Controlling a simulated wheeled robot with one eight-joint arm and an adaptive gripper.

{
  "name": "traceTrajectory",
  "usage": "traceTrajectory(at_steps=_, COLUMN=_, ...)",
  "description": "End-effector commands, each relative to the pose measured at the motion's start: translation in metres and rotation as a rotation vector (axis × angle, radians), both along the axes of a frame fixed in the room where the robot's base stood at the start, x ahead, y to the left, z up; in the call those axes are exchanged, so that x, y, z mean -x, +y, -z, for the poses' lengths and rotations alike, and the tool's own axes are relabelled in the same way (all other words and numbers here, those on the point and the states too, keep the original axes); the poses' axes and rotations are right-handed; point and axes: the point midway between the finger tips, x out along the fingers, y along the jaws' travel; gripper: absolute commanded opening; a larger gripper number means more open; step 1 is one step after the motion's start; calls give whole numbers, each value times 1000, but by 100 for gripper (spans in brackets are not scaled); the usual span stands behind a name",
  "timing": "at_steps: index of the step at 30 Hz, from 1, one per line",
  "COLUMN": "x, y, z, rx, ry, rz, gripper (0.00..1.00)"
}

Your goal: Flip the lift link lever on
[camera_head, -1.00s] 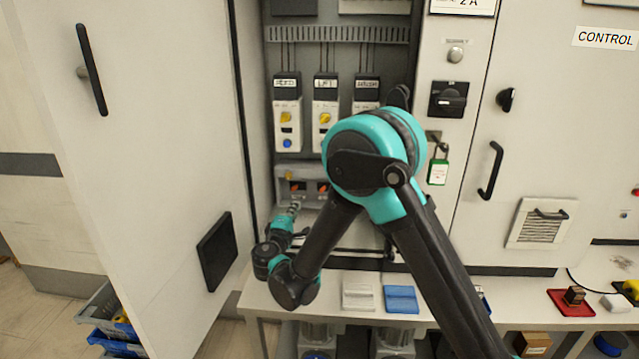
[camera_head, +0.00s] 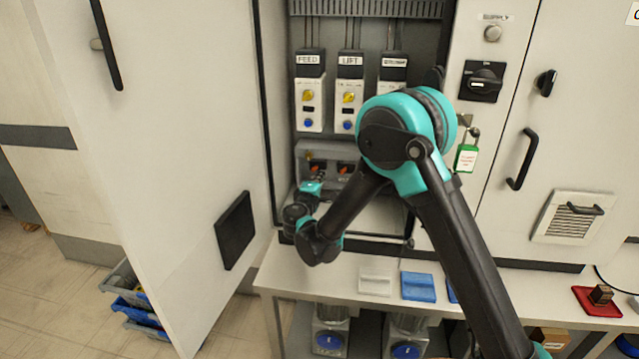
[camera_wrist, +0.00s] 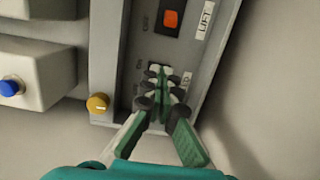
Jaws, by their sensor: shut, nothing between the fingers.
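A small grey link panel (camera_head: 326,151) sits low in the open cabinet, with two orange levers in dark slots. In the wrist view, the lift lever (camera_wrist: 170,20) is orange in a black slot beside a LIFT label (camera_wrist: 207,17). An OFF marking is near it; I cannot tell its position surely. My gripper (camera_wrist: 160,75) is shut and empty, its fingertips in front of the neighbouring slot, apart from the lift lever. The fingers hide that slot and most of its label. In the head view the right-hand lever (camera_head: 345,168) is right of my gripper (camera_head: 319,176).
A brass knob (camera_wrist: 97,102) sits on the panel near my fingers. Breaker units labelled FEED (camera_head: 310,90) and LIFT (camera_head: 349,92) hang above. The open cabinet door (camera_head: 170,150) stands close on the left. A bench (camera_head: 330,283) runs below.

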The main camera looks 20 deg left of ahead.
Motion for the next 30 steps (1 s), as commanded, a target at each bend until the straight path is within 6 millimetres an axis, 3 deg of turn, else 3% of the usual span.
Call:
traceTrajectory(at_steps=6, x=-43, y=4, z=0, rx=0, ry=0, rz=2, gripper=0)
traceTrajectory(at_steps=15, x=-32, y=-30, z=0, rx=0, ry=0, rz=-1, gripper=0)
traceTrajectory(at_steps=30, x=-32, y=-34, z=0, rx=0, ry=0, rz=-2, gripper=0)
